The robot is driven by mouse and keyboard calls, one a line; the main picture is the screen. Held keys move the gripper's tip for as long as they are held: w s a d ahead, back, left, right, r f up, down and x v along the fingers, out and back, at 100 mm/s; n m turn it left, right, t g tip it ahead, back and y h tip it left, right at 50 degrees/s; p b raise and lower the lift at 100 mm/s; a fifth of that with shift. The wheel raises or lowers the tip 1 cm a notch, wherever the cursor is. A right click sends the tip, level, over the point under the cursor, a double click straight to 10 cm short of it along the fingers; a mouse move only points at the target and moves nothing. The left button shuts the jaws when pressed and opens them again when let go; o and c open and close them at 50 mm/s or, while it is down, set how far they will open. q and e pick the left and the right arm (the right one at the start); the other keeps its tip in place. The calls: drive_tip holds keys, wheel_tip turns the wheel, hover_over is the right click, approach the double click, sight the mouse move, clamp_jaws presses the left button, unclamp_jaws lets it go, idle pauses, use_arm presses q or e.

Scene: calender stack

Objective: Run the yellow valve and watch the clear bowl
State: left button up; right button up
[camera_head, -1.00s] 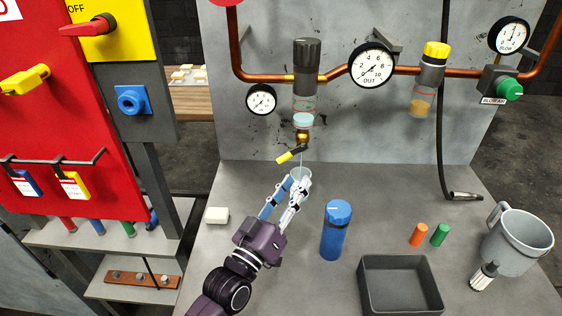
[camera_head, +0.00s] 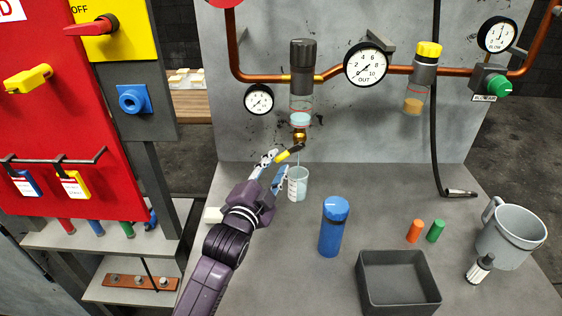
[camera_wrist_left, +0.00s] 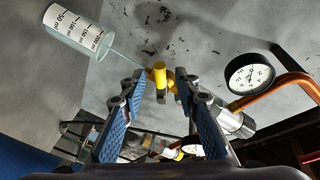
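The clear bowl (camera_head: 301,102) hangs under a dark cap on the copper pipe, with pale blue liquid in its lower part. Below its brass outlet is the yellow valve handle (camera_head: 284,155), pointing down and left. A thin stream runs from the outlet into a graduated beaker (camera_head: 298,184), which also shows in the left wrist view (camera_wrist_left: 78,32). My left gripper (camera_head: 274,170) is open just left of the beaker, close to the handle. In the left wrist view the handle (camera_wrist_left: 160,74) appears between its spread fingertips; I cannot tell whether they touch it. My right gripper is out of view.
A white block (camera_head: 212,215) lies behind my left arm. A red panel (camera_head: 60,150) stands at left.

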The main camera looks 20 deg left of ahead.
sight(280, 160)
use_arm(q)
drive_tip(key=shift+w+d+b, duration=0.1)
drive_tip(key=shift+w+b, duration=0.55)
drive_tip(key=shift+w, duration=1.2)
clamp_jaws()
